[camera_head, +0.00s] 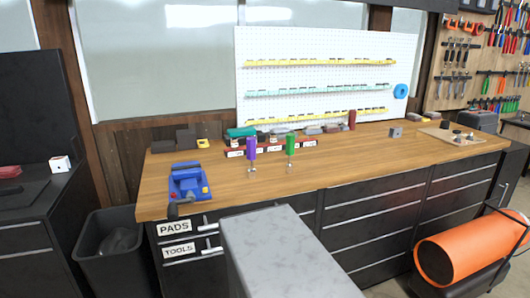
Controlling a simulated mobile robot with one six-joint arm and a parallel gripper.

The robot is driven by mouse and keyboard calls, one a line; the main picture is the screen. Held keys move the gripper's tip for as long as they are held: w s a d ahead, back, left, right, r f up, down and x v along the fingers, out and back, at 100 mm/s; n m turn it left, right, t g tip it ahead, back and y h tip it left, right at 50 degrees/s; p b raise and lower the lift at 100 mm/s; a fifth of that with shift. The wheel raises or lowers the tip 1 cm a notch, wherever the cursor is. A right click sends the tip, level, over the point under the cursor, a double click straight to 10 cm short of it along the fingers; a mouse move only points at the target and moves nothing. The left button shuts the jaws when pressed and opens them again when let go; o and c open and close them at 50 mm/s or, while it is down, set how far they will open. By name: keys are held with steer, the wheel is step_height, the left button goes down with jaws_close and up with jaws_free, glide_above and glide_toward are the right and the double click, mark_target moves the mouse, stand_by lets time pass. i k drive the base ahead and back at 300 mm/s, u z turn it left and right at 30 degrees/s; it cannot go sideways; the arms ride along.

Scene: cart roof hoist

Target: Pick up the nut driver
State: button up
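One has a purple handle (251,148) and the other a green handle (291,144). Each has a short metal shaft pointing down toward the bench top. Their tips are too small to tell which one is the nut driver. My gripper is not in view.
A blue vise (187,184) sits at the bench's left end. Behind the tools is a red labelled rack (270,147). A grey-topped block (275,240) stands in front of the bench. An orange cylinder (465,250) lies at right, a black bin (112,245) at left.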

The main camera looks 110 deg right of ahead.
mark_target(251, 142)
steer(key=u, duration=0.3)
steer(key=k, duration=0.4)
steer(key=z, duration=2.2)
steer(key=i, duration=1)
steer(key=z, duration=0.1)
steer(key=k, duration=0.3)
steer(key=z, duration=0.05)
